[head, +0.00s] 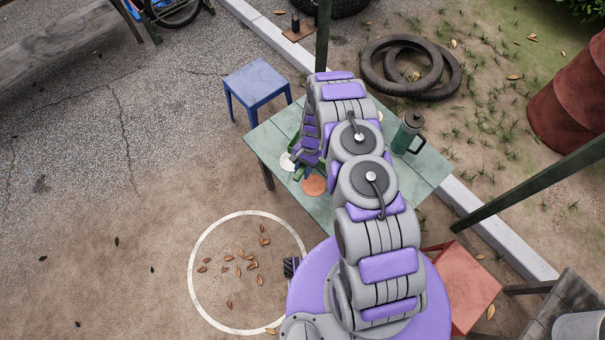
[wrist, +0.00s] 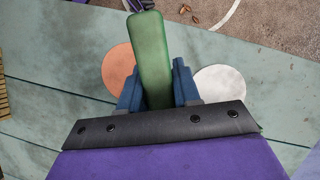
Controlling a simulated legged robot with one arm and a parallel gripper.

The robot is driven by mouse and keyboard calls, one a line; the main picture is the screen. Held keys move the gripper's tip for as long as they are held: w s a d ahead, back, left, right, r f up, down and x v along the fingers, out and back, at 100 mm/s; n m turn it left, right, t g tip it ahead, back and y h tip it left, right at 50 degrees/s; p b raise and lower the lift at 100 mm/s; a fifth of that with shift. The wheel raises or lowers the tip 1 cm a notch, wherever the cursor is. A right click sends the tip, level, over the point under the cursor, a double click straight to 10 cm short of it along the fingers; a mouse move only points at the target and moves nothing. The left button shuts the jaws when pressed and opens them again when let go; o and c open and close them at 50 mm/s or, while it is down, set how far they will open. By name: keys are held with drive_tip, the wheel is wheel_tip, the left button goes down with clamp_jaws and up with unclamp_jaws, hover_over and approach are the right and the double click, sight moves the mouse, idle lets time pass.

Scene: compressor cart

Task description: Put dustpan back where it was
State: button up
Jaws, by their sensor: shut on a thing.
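The dustpan shows as a long green piece (wrist: 150,45), likely its handle, in the wrist view. My gripper (wrist: 157,85) is shut on it, with a blue finger on each side. In the head view my gripper (head: 308,162) is over the left part of the green table (head: 345,209), and a little green shows beside it. An orange disc (head: 314,186) and a white disc (head: 288,160) lie on the table near the gripper. In the wrist view the green piece is over the table between these discs. The rest of the dustpan is hidden.
A green canister (head: 408,133) stands at the table's right. A blue stool (head: 257,85) is behind left, a red stool (head: 468,287) at front right. A white ground circle (head: 197,285) holds several leaves (head: 251,264). Posts rise near the table. Ground at left is open.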

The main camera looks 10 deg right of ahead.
wheel_tip(320, 180, down, 3)
drive_tip(key=shift+s+a+r, duration=0.1)
drive_tip(key=shift+s, duration=0.05)
drive_tip(key=shift+a, duration=0.15)
drive_tip(key=o, duration=1.1)
drive_tip(key=shift+c, duration=0.2)
drive_tip(key=shift+r, duration=0.1)
